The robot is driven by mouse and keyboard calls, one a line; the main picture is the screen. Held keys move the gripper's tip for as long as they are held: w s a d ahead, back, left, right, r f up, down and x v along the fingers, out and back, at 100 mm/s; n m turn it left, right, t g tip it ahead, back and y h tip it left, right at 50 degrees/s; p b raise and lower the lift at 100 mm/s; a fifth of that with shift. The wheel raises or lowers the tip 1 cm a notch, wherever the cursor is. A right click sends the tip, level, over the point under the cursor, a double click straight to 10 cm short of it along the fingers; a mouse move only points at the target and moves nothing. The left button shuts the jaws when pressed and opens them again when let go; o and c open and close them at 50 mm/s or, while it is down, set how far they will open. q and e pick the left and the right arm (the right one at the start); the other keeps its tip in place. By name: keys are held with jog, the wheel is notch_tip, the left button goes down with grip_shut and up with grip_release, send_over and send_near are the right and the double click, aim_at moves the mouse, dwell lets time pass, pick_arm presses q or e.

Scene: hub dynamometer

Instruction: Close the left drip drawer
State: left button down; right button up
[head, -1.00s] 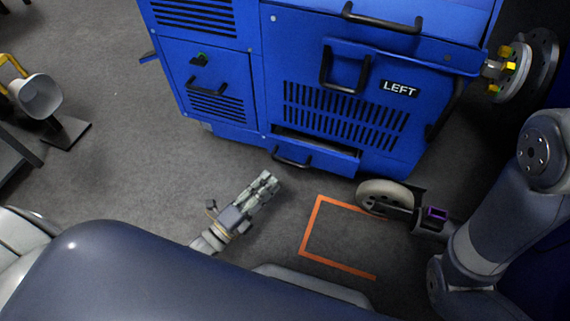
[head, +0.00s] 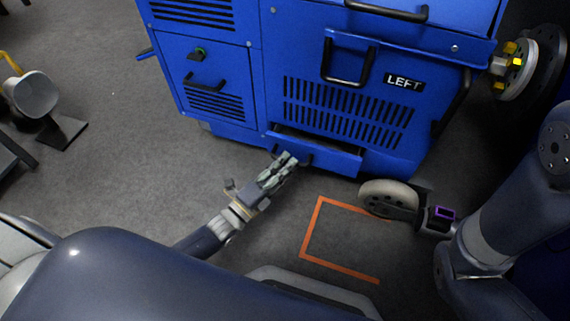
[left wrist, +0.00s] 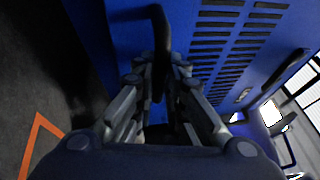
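The left drip drawer (head: 325,155) is at the bottom of the blue cabinet's LEFT-labelled side and stands partly out, with a dark gap above its front. Its black handle (left wrist: 160,50) runs between my left gripper's fingers in the left wrist view. My left gripper (head: 288,160) is at the handle, in front of the drawer, and partly hides it in the head view. The fingers (left wrist: 160,75) are apart on both sides of the handle; contact is not clear. My right arm's end (head: 430,218) is low at the right, beside a pale wheel-like disc (head: 388,197); its fingers are not clear.
The blue cabinet (head: 220,60) carries further handles, including one on the panel (head: 345,62) above the drawer. A hub with yellow nuts (head: 508,68) projects at the right. An orange floor outline (head: 312,230) lies in front. The floor at left is clear up to a lamp-like stand (head: 35,100).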

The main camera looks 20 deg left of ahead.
aim_at(293, 150)
pick_arm(q)
jog(key=shift+w+d+b, duration=0.1)
jog(key=shift+w+b, duration=0.35)
jog(key=shift+w, duration=1.85)
jog(key=c, duration=2)
grip_release()
jog(key=o, duration=0.3)
jog(key=shift+o, duration=0.2)
